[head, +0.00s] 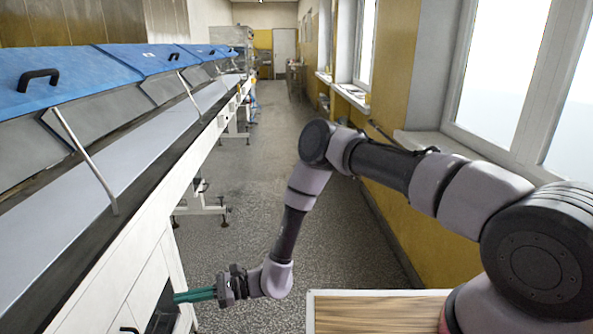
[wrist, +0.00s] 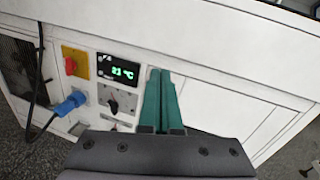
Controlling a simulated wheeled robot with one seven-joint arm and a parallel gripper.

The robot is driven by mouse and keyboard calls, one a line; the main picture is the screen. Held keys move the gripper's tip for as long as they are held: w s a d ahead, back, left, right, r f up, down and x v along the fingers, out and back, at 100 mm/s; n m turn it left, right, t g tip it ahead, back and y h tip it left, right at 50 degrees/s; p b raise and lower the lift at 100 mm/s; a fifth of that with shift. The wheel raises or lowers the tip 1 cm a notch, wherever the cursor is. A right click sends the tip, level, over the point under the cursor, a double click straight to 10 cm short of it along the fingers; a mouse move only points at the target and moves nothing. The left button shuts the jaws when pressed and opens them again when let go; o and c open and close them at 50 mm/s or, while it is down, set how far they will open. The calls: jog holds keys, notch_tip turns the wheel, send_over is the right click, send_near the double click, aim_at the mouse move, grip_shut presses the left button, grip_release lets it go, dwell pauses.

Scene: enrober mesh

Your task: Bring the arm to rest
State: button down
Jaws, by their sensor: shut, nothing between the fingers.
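My arm reaches from the right side of the head view, bends at a raised elbow and hangs down to the lower middle. My gripper (head: 178,297) has green fingers pointing left towards the white side of the long machine (head: 110,285). In the wrist view the green fingers of my gripper (wrist: 160,80) lie together with nothing between them. Behind them is a white panel with a green-lit display (wrist: 124,73). I cannot tell whether the fingertips touch the panel.
Blue lids (head: 70,75) with black handles top the machine. The wrist view shows a red switch on a yellow plate (wrist: 76,63), a blue plug (wrist: 70,104) and a knob (wrist: 113,105). A wooden-topped surface (head: 370,314) is at lower middle. The aisle floor (head: 262,170) is clear; windows line the right wall.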

jog(key=w+d+r+n+g+h, duration=0.1)
jog(key=w+d+r+n+h, duration=0.2)
jog(key=r, duration=0.7)
jog(key=w+d+r+n+g+h, duration=0.1)
jog(key=w+d+r+n, duration=0.4)
jog(key=r, duration=0.5)
jog(key=w+d+r+n+t+h, duration=0.2)
jog(key=w+d+r+t+h, duration=0.15)
jog(key=d+r, duration=1.05)
jog(key=s+d+r+t+h, duration=0.2)
jog(key=d+r, duration=0.3)
jog(key=d, duration=0.6)
jog(key=s+d+r+m+t+h, duration=0.1)
jog(key=s+d+r+t+h, duration=0.2)
jog(key=d, duration=0.8)
jog(key=s+d+r+t+h, duration=0.2)
jog(key=s+d+r+t, duration=0.2)
jog(key=d+r, duration=0.5)
jog(key=shift+d+t, duration=0.95)
jog(key=shift+t, duration=0.3)
jog(key=shift+h, duration=0.25)
